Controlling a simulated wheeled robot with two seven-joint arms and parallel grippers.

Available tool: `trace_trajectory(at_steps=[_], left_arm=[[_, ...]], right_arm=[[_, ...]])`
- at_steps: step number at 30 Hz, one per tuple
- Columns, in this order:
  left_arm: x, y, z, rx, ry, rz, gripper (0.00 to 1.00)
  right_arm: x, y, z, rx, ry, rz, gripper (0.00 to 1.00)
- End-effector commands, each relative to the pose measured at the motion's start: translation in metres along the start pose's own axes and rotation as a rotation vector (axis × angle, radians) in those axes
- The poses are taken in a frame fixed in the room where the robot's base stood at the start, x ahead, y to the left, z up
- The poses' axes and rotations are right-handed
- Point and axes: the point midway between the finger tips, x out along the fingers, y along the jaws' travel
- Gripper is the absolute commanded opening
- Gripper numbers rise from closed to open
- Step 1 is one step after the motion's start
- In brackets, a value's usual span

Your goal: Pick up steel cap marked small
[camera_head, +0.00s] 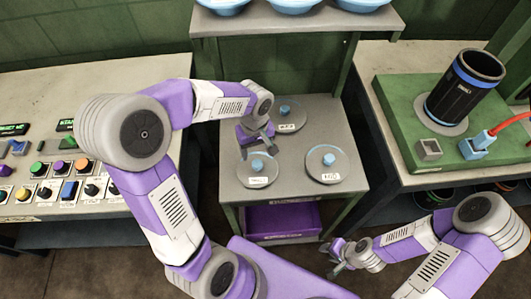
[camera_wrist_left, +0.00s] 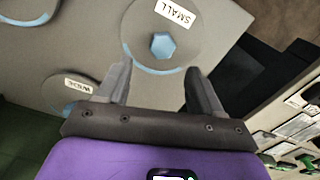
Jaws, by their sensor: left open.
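The steel cap marked SMALL (camera_wrist_left: 165,22) is a round grey disc with a blue hexagonal knob (camera_wrist_left: 162,45) and a blue edge. In the head view the cap (camera_head: 244,177) lies flat at the front left of the grey stand. My left gripper (camera_head: 258,149) is open and empty above it. In the left wrist view the fingers (camera_wrist_left: 159,66) point towards the cap, with the knob just beyond the gap between them. My right gripper (camera_head: 332,259) is low in front of the stand, its fingers apart and empty.
Two similar caps lie on the stand, one at the back (camera_head: 290,122) and one at the right (camera_head: 342,171). Blue bowls (camera_head: 294,5) sit on the upper shelf. A button panel (camera_head: 60,180) is at left. A green board with a black sleeve (camera_head: 462,92) is at right.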

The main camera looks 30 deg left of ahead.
Motion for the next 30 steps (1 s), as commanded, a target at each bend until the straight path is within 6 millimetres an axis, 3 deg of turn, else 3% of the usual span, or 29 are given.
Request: trace_trajectory(at_steps=[16,24,30], left_arm=[[0.068,0.003,0.001,0.002,-0.003,-0.003,0.66],[0.072,0.004,0.001,0.001,-0.002,-0.001,0.66],[0.072,0.004,0.001,0.001,-0.002,-0.001,0.37]], right_arm=[[0.025,0.010,0.000,0.001,-0.001,0.000,0.39],[0.024,0.009,-0.001,0.001,-0.001,0.000,0.39],[0.024,0.009,-0.001,0.000,-0.001,0.000,0.39]])
